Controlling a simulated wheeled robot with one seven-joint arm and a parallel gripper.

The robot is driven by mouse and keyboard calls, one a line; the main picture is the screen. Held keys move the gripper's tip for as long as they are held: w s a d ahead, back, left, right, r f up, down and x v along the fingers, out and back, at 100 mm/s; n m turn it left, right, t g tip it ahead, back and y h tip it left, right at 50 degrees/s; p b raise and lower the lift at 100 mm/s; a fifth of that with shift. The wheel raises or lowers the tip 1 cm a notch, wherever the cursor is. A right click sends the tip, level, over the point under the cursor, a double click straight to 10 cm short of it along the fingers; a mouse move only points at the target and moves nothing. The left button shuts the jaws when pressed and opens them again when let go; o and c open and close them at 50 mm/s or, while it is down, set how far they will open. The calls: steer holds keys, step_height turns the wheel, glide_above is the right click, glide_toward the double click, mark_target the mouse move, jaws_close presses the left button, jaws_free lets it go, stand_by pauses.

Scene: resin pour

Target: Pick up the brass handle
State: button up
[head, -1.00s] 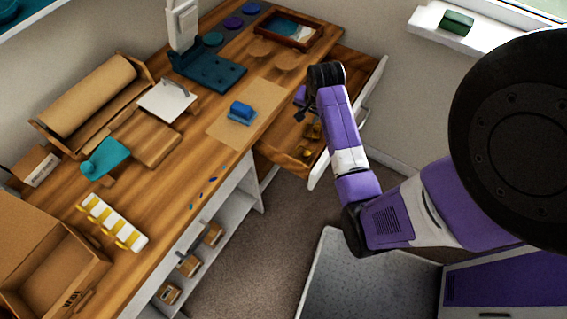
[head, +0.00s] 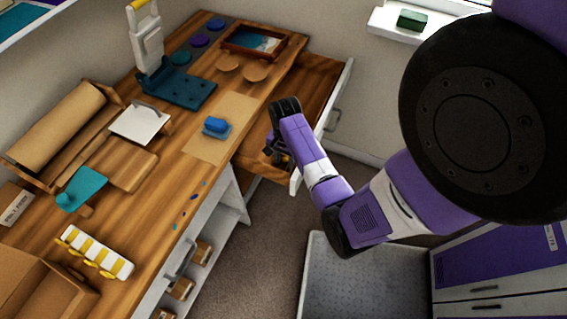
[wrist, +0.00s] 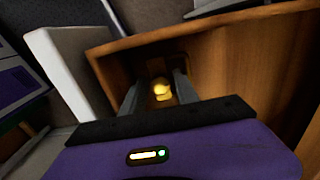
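A shiny brass piece, which looks like the brass handle (wrist: 161,89), lies in the open wooden drawer (wrist: 230,60) in the wrist view. It sits between the two fingers of my gripper (head: 271,150), which are spread apart, with gaps visible on both sides. My gripper is open and points down into the drawer. In the head view my arm hides most of what lies in the drawer; only a small yellowish bit shows beside the gripper. The exact shape of the brass piece is blurred.
The drawer's white front panel (head: 335,105) stands close to my arm. The wooden worktop (head: 150,205) to the left holds a blue block (head: 215,125), a teal press stand (head: 180,90) and a framed tray (head: 256,42). Carpet (head: 250,265) lies below.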

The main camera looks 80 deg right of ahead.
steer(key=shift+f, duration=0.35)
jaws_close()
steer(key=shift+r, duration=0.15)
